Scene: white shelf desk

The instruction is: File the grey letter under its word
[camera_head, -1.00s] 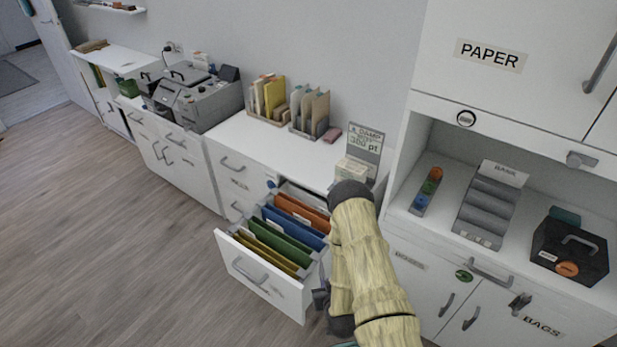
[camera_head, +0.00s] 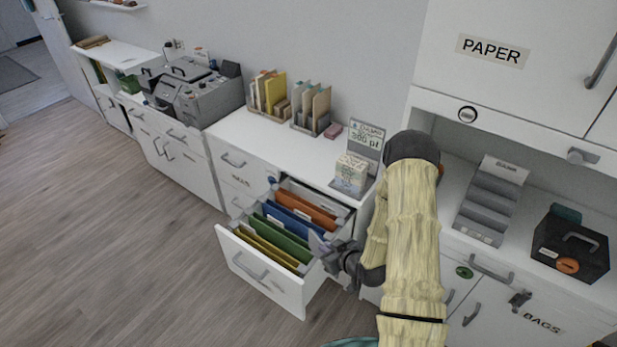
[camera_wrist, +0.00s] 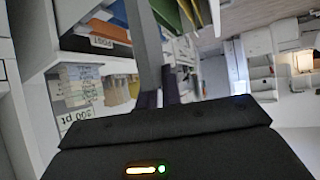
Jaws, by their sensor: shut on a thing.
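The open drawer (camera_head: 262,284) holds hanging folders: orange (camera_head: 305,207), blue (camera_head: 293,223), green (camera_head: 277,232) and yellow-olive (camera_head: 266,251) from back to front. My gripper (camera_head: 329,252) is at the drawer's right side, shut on the grey letter (camera_head: 319,243), which stands up near the right ends of the green and blue folders. In the wrist view, a grey strip (camera_wrist: 147,45) rises between the dark fingers and seems to be the letter edge-on. Words on most folder tabs are too small to read.
A damp-box stand (camera_head: 367,140) with a carton (camera_head: 351,172) stands on the counter behind the drawer. File holders (camera_head: 312,112) and a grey machine (camera_head: 196,98) are further left. A bank tray (camera_head: 487,205) and black box (camera_head: 570,245) sit on the right shelf. Floor left is clear.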

